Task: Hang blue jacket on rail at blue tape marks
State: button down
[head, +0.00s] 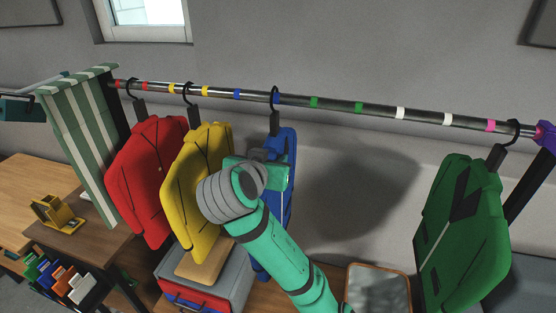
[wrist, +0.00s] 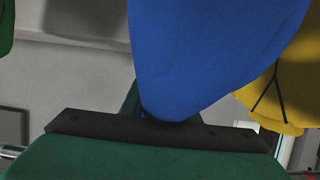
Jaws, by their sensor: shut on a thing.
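The blue jacket (head: 285,147) hangs upright below the rail (head: 330,103), partly hidden behind my arm. Its dark hanger hook (head: 274,95) is at the rail, at or beside the right blue tape mark (head: 279,99). I cannot tell whether the hook bears on the rail. The left blue tape mark (head: 237,94) is bare. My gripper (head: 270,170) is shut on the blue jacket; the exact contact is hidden. In the wrist view the blue jacket (wrist: 205,55) fills the space close in front of the gripper's dark palm.
A yellow jacket (head: 198,180) and a red jacket (head: 147,170) hang close on the left. A green jacket (head: 465,230) hangs at the far right. The rail between blue and green jackets is free. A grey case (head: 225,275) stands below, beside a framed mirror or panel (head: 378,290).

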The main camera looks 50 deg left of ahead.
jog(key=shift+s+a, duration=0.6)
jog(key=shift+a, duration=0.25)
jog(key=shift+s+a, duration=0.55)
jog(key=shift+a, duration=0.25)
jog(key=shift+f, duration=0.2)
jog(key=c, duration=1.3)
grip_release()
jog(key=shift+s, duration=0.15)
